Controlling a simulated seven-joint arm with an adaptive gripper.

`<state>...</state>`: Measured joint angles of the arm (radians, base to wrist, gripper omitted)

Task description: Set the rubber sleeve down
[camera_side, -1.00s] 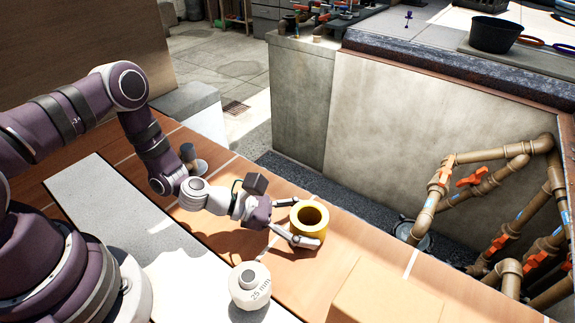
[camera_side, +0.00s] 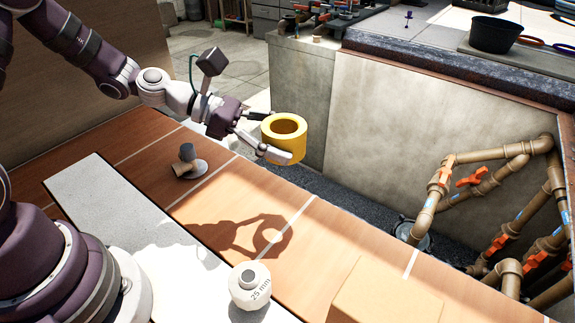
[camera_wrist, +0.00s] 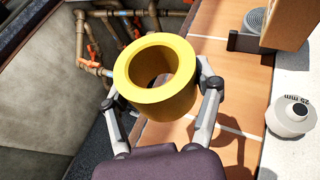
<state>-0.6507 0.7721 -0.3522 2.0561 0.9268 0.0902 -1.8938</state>
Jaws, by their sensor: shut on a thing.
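The rubber sleeve (camera_side: 283,143) is a thick yellow ring with an open hole through it. My gripper (camera_side: 275,136) is shut on it, one finger on each side, and holds it in the air above the far edge of the wooden bench (camera_side: 255,195). Its shadow falls on the bench well below it. In the wrist view the sleeve (camera_wrist: 180,98) sits between both fingers of my gripper (camera_wrist: 160,95), with its hole facing up toward the camera.
A white round "25 mm" weight (camera_side: 249,287) stands at the front. A cardboard box (camera_side: 385,300) is at front right, and small grey and brown fittings (camera_side: 188,163) lie at left. Beyond the bench edge is a pit with brown pipes (camera_side: 480,185). The middle bench is clear.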

